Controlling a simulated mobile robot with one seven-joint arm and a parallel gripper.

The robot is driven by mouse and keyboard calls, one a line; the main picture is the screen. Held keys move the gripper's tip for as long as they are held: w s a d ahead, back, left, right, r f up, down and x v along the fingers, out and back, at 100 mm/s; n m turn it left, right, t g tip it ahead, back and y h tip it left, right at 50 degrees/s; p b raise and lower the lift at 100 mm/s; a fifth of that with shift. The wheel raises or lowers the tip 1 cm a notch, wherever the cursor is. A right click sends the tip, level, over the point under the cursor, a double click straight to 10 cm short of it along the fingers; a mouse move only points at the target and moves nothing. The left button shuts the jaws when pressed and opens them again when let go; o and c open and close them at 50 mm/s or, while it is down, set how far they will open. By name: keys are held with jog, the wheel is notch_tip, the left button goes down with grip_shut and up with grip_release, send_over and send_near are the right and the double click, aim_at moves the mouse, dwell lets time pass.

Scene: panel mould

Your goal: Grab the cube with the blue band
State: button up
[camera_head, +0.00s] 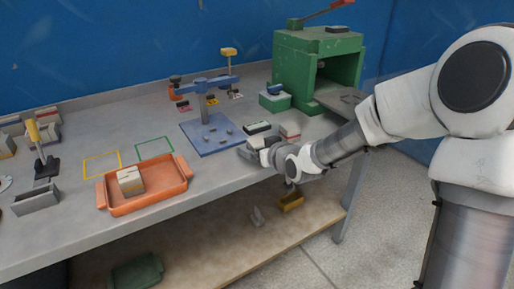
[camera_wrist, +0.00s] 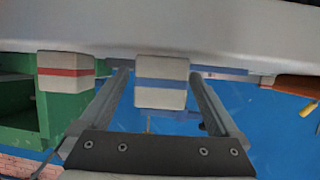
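The cube with the blue band (camera_wrist: 162,95) is pale with a blue stripe. It shows in the wrist view, where the picture is upside down, resting on the grey table. My gripper (camera_wrist: 160,76) is open, with one finger on each side of this cube and a visible gap at both sides. In the head view my gripper (camera_head: 250,149) is low at the table's front edge, and I cannot make out the blue-banded cube there.
The table's front edge is close.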

jog(key=c, duration=1.4)
grip_shut()
jog(key=shift+r, duration=0.15)
